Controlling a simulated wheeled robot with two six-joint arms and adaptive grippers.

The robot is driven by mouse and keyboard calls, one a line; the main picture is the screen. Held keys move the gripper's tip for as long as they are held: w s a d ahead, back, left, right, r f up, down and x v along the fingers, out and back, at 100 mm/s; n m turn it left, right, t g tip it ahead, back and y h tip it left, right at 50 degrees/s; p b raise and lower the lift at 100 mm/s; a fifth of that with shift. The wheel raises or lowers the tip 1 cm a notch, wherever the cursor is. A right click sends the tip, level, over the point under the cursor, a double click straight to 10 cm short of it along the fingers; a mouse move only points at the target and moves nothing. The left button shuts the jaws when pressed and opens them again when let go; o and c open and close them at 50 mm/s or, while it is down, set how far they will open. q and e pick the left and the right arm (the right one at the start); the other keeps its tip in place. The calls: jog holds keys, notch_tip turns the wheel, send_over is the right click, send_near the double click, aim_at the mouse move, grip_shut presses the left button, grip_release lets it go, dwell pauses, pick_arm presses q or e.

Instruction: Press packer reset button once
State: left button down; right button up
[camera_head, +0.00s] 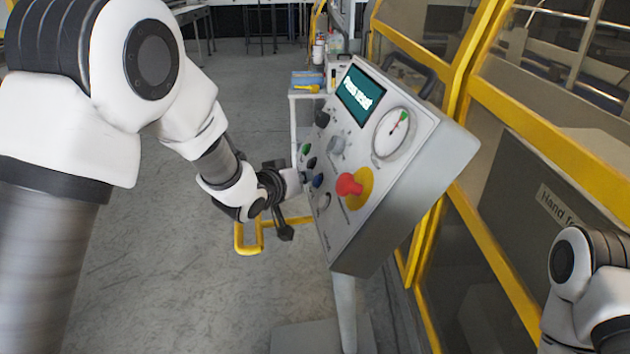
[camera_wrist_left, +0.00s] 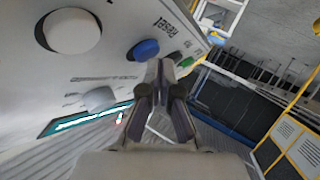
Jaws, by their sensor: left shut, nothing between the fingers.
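The control panel (camera_head: 345,232) is a tilted grey box with a screen (camera_head: 361,94) that seems to read "Press reset". A blue button (camera_head: 318,180) sits on its left side; in the left wrist view the blue button (camera_wrist_left: 143,49) is close to a "Reset" label. My left gripper (camera_head: 294,181) is shut and empty at the panel's left edge, level with the buttons. In the left wrist view its fingertips (camera_wrist_left: 160,68) are just beside the blue button; I cannot tell whether they touch the panel. My right gripper is out of view.
A red emergency stop (camera_head: 349,185) on a yellow base and a gauge (camera_head: 393,133) are on the panel. A yellow-framed guard (camera_head: 545,140) stands at the right. The floor at left is open.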

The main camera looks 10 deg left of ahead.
pick_arm(q)
jog(key=shift+w+d+f, duration=0.15)
jog(key=shift+d, duration=0.15)
dwell(0.9)
jog(key=shift+s+a+r, duration=0.3)
jog(key=shift+a+r, duration=0.1)
jog(key=shift+a, duration=0.25)
jog(key=shift+p, duration=0.3)
jog(key=a, duration=0.1)
jog(key=s+a+r+p, duration=0.1)
jog(key=a+r, duration=0.1)
jog(key=a, duration=0.1)
jog(key=shift+s+r+p, duration=0.25)
jog(key=shift+s+p, duration=0.1)
jog(key=shift+s, duration=0.05)
jog(key=shift+d, duration=0.1)
jog(key=shift+f, duration=0.1)
